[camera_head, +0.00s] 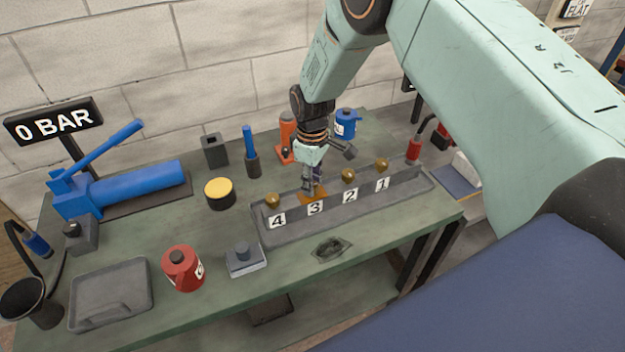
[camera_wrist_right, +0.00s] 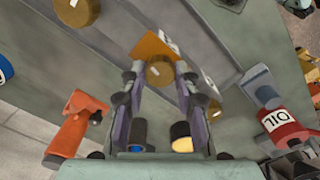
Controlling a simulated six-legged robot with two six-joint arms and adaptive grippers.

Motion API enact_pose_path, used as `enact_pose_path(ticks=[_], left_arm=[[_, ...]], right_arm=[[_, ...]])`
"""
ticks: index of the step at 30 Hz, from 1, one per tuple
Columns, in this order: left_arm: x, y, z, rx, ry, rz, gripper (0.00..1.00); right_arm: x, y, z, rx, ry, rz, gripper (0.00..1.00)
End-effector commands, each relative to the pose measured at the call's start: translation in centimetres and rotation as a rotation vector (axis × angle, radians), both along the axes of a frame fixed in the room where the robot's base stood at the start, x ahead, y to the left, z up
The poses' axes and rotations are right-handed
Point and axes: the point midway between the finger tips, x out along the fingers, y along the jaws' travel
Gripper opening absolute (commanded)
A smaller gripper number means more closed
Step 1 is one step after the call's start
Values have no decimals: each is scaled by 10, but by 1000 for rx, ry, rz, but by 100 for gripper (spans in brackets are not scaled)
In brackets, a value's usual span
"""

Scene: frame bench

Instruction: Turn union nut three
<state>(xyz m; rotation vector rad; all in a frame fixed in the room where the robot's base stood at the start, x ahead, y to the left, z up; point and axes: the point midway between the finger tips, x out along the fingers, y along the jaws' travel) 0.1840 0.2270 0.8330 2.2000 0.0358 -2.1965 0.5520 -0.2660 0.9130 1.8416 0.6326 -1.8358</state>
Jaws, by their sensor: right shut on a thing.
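Union nut three (camera_wrist_right: 160,73) is a brass round nut with a small white mark, behind the label 3 (camera_head: 315,208) on the grey trough (camera_head: 400,198). My right gripper (camera_head: 313,186) points down at that station, and its fingers hide most of the nut in the head view. In the right wrist view my right gripper (camera_wrist_right: 160,80) has one finger on each side of the nut and is shut on it. An orange plate (camera_wrist_right: 150,45) lies at this station; it also shows in the head view (camera_head: 322,196). My left gripper is not in view.
Brass nuts four (camera_head: 272,200), two (camera_head: 348,175) and one (camera_head: 382,165) stand in the same trough, close on either side. A yellow-topped black pot (camera_head: 220,193), a red oil can (camera_head: 183,268) and a blue pump (camera_head: 125,187) stand to the left on the green bench.

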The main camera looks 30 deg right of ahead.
Motion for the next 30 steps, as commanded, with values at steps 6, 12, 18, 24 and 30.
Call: enact_pose_path(ticks=[6,12,18,24,30], left_arm=[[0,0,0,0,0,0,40],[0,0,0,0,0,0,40],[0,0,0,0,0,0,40],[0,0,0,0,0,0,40],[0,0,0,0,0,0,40]], right_arm=[[-3,1,-3,0,8,1,0],[-3,1,-3,1,8,0,38],[-2,0,-2,1,4,0,54],[-1,0,-1,0,3,0,54],[0,0,8,0,1,-1,54]])
